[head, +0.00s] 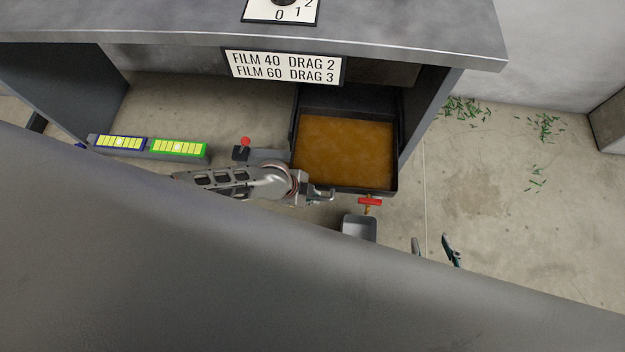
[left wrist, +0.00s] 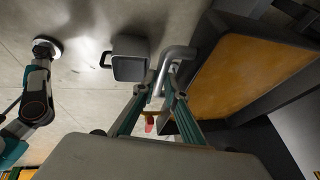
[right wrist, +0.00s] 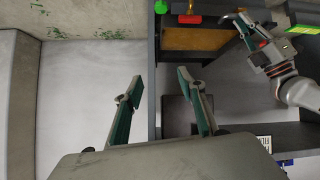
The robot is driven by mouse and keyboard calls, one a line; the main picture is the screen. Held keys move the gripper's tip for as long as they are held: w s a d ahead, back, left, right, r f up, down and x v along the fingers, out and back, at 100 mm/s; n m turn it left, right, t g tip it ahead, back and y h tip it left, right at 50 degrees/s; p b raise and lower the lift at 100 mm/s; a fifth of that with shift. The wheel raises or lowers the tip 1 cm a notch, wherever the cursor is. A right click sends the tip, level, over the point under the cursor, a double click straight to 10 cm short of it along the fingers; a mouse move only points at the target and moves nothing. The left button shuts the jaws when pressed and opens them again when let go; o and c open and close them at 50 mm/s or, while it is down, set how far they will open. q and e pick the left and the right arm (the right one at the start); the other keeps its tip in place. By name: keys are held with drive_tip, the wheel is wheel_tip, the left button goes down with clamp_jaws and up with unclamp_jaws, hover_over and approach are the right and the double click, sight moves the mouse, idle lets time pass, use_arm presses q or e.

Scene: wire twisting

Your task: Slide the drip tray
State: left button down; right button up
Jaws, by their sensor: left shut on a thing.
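The drip tray (head: 345,150) is a dark open box with a brown film inside, sitting pulled partly forward between the walls of a grey cabinet. In the left wrist view the tray (left wrist: 245,75) is at the upper right. My left gripper (head: 325,195) is at the tray's front edge. In the left wrist view its fingers (left wrist: 160,88) are closed around a grey bent bar handle (left wrist: 178,52). My right gripper (head: 436,249) is right of the tray, mostly hidden by a grey surface. In the right wrist view its fingers (right wrist: 160,95) are spread and empty.
A red-handled tap (head: 370,202) is at the tray's front right, above a small grey container (head: 359,228). A red-knobbed lever (head: 244,145) and lit indicator bars (head: 150,146) are left. A sign (head: 284,67) hangs above. Green scraps (head: 545,125) lie on open floor at right.

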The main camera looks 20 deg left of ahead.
use_arm(q)
drive_tip(key=s, duration=0.2)
drive_tip(key=s+p, duration=0.1)
drive_tip(key=shift+s+d, duration=0.25)
use_arm(e)
drive_tip(key=shift+d, duration=0.2)
drive_tip(key=shift+s, duration=0.1)
use_arm(q)
drive_tip(key=c, duration=2)
unclamp_jaws()
drive_tip(key=shift+c, duration=0.2)
